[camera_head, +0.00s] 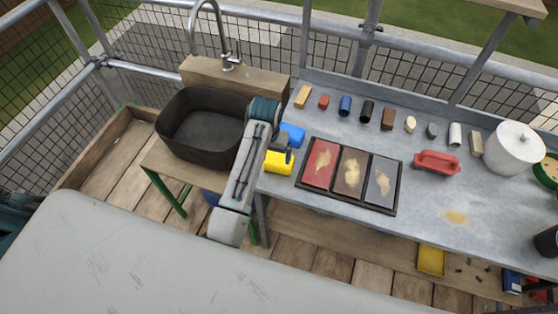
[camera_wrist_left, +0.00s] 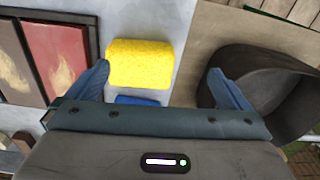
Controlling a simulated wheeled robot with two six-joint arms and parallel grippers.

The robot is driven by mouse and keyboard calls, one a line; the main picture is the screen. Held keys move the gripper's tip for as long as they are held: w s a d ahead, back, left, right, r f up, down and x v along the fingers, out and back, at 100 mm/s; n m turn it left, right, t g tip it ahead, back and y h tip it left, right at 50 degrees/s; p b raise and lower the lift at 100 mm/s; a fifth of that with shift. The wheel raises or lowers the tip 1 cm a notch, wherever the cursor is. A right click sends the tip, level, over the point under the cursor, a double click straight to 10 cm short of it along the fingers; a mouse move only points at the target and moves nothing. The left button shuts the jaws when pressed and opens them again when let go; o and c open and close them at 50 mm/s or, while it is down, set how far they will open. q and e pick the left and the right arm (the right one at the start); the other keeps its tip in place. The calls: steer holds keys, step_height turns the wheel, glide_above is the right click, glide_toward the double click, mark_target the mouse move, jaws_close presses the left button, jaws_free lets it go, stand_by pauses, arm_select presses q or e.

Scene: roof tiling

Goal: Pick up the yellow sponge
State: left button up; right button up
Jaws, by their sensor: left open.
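The yellow sponge (camera_head: 277,163) lies at the left end of the grey metal worktop, beside the tray of coloured panels. A blue block (camera_head: 293,134) sits just behind the sponge and is partly hidden in the wrist view (camera_wrist_left: 136,100). My right gripper is out of view.
A dark basin (camera_head: 205,150) stands left of the worktop. A black-framed tray (camera_head: 334,200) with red, brown and grey panels is close right of the sponge.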

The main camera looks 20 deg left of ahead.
mark_target(279, 158)
arm_select(q)
steer(key=w+d+r, duration=0.1)
steer(key=w+r, duration=0.1)
steer(key=w+d+r, duration=0.1)
steer(key=w+r, duration=0.1)
steer(key=shift+d, duration=0.3)
steer(key=shift+f+p, duration=0.25)
steer(key=shift+p, duration=0.1)
step_height(279, 158, down, 4)
steer(key=shift+s+a+f+p, duration=0.15)
steer(key=shift+f+p, duration=0.1)
steer(key=shift+p, duration=0.35)
steer(key=shift+s+f+p, duration=0.15)
steer(key=shift+f+p, duration=0.35)
steer(key=shift+f, duration=0.05)
steer(key=f, duration=0.1)
steer(key=f+p, duration=0.1)
steer(key=f, duration=0.1)
steer(key=shift+s+f+p, duration=0.2)
steer(key=shift+s+p, duration=0.1)
steer(key=shift+s, duration=0.05)
steer(key=shift+w+f, duration=0.1)
steer(key=shift+f, duration=0.45)
steer(key=c, duration=0.8)
